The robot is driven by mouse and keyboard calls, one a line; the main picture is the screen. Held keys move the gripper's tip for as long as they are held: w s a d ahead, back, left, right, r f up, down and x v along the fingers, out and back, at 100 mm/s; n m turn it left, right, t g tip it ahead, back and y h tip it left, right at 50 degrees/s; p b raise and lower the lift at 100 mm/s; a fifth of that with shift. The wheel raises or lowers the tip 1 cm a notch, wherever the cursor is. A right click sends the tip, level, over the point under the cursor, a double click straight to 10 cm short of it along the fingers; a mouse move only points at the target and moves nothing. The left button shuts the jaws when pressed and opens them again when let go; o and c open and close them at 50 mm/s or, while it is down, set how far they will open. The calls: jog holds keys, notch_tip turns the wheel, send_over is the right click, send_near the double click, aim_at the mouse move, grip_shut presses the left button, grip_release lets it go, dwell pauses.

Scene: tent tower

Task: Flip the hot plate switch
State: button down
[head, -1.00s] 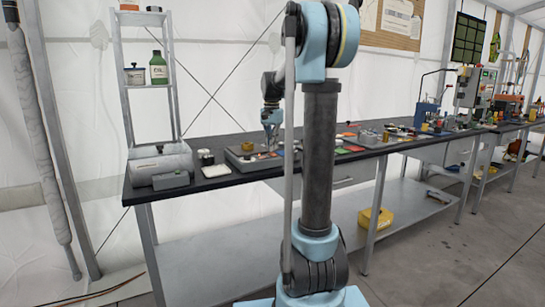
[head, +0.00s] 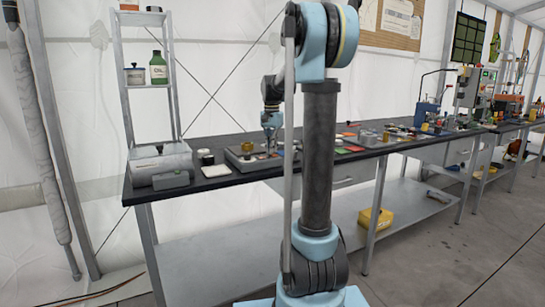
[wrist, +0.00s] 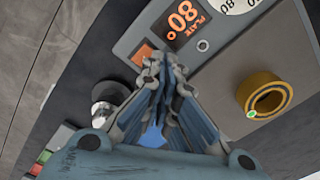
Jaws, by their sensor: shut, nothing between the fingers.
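The hot plate is a grey box on the black bench at the left part of the head view (head: 236,159). In the wrist view its grey front panel (wrist: 128,45) carries an orange display reading 80 and PLATE (wrist: 183,22), and a small orange-red switch (wrist: 146,51) beside it. My gripper (wrist: 163,66) is shut and empty, its fingertips close to the lower edge of the switch. I cannot tell whether they touch. The fingers hide part of the panel. In the head view my gripper (head: 271,145) is at the hot plate's right side.
A brass ring-shaped piece (wrist: 262,95) sits on the hot plate's top. A metal cylinder (wrist: 108,97) stands beside the panel. A large grey cylindrical device (head: 160,163) stands at the bench's left end. Small coloured items lie further right.

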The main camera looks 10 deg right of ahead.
jog(key=shift+r, duration=3.5)
jog(key=s+f+n, duration=0.3)
jog(key=s+f, duration=0.5)
jog(key=s, duration=0.4)
jog(key=s+f+n+t, duration=0.1)
jog(key=s+f+n, duration=0.1)
jog(key=s+f, duration=0.7)
jog(key=s+f+n+t, duration=0.1)
jog(key=s+f+n, duration=0.2)
jog(key=s+f, duration=0.6)
jog(key=s+d, duration=0.1)
jog(key=s, duration=0.6)
jog(key=shift+n, duration=0.3)
